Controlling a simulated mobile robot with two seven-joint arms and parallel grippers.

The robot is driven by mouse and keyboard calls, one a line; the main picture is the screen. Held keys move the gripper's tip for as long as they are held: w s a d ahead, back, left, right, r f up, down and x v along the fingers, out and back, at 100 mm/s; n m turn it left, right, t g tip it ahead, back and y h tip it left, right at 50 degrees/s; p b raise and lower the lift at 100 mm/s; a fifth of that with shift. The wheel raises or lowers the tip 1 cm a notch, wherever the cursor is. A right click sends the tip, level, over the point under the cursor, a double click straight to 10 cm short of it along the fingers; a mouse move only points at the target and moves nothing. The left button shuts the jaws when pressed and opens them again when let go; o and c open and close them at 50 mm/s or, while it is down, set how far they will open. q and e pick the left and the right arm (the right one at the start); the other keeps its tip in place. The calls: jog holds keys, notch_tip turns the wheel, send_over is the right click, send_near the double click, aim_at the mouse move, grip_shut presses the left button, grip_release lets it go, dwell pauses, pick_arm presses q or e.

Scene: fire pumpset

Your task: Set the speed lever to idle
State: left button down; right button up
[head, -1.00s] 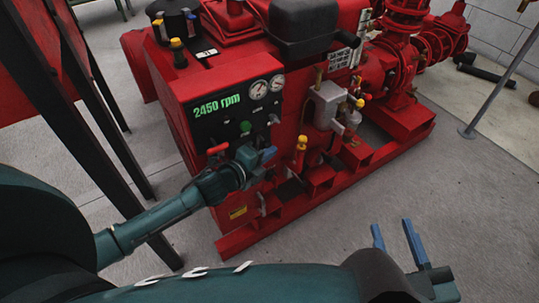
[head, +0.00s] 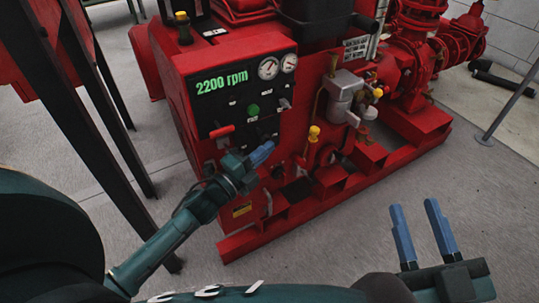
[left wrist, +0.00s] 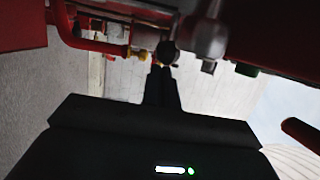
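My left gripper (head: 262,153) is at the front of the red pump set's control panel, low and right of the red handle. Its blue fingers look closed together. In the left wrist view, the dark fingers (left wrist: 161,75) point at a dark round knob (left wrist: 168,48) right at their tips, which looks like the speed lever's end; I cannot tell if they touch. In the head view the lever is largely hidden by the gripper. The panel display (head: 221,84) reads 2200 rpm. My right gripper (head: 421,218) is open and empty above the floor at lower right.
The panel carries a red handle (head: 221,131), a green button (head: 253,109), a grey switch (head: 285,103) and two gauges (head: 268,68). Dark posts (head: 85,105) stand at left. The floor (head: 350,225) in front is clear.

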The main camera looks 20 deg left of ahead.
pick_arm(q)
jog(key=shift+s+a+f, duration=0.2)
jog(key=shift+s+a, duration=0.1)
jog(key=shift+a, duration=0.1)
pick_arm(e)
jog(key=shift+r, duration=0.2)
pick_arm(q)
jog(key=shift+s+a+f, duration=0.2)
jog(key=shift+f, duration=0.05)
jog(key=shift+a, duration=0.1)
pick_arm(e)
jog(key=shift+f, duration=0.25)
dwell(0.7)
jog(key=shift+d, duration=0.1)
dwell(0.5)
